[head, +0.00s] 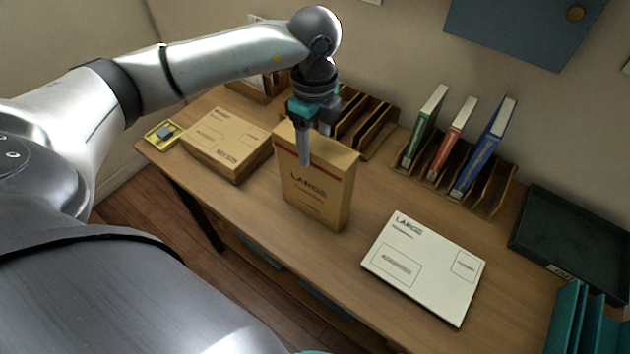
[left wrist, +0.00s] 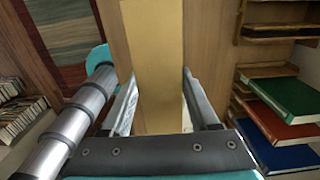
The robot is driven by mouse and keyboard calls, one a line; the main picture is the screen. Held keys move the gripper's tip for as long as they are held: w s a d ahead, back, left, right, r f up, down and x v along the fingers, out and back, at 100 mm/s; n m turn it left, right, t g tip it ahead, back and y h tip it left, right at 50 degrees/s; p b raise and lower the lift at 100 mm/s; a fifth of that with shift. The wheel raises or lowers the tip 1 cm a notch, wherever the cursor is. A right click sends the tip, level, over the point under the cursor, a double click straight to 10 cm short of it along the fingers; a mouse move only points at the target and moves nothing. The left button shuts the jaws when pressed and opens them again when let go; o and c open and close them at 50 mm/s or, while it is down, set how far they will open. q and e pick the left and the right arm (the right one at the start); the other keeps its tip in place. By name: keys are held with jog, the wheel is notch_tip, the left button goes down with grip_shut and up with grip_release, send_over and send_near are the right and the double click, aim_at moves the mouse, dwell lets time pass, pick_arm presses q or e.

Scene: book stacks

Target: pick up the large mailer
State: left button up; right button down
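A tall brown package marked LARGE (head: 312,195) stands upright on the desk in the head view, with a dark red band near its top. A flat white mailer, also marked LARGE (head: 425,265), lies to its right. My left gripper (head: 314,148) points down at the top of the brown package, one finger in front of its face. In the left wrist view the brown package (left wrist: 155,40) shows as a tan strip between the open fingers (left wrist: 159,73), with gaps at the sides. I cannot tell whether either finger touches it. My right gripper is not in view.
A flat brown box (head: 228,142) and a small yellow tray (head: 163,133) lie left on the desk (head: 365,215). Wooden racks stand behind, one with green, red and blue books (head: 483,148). A dark green tray (head: 575,235) and teal holders (head: 568,318) are at right.

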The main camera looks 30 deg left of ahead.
pick_arm(q)
grip_shut()
jog(key=shift+r, duration=0.1)
dwell(0.5)
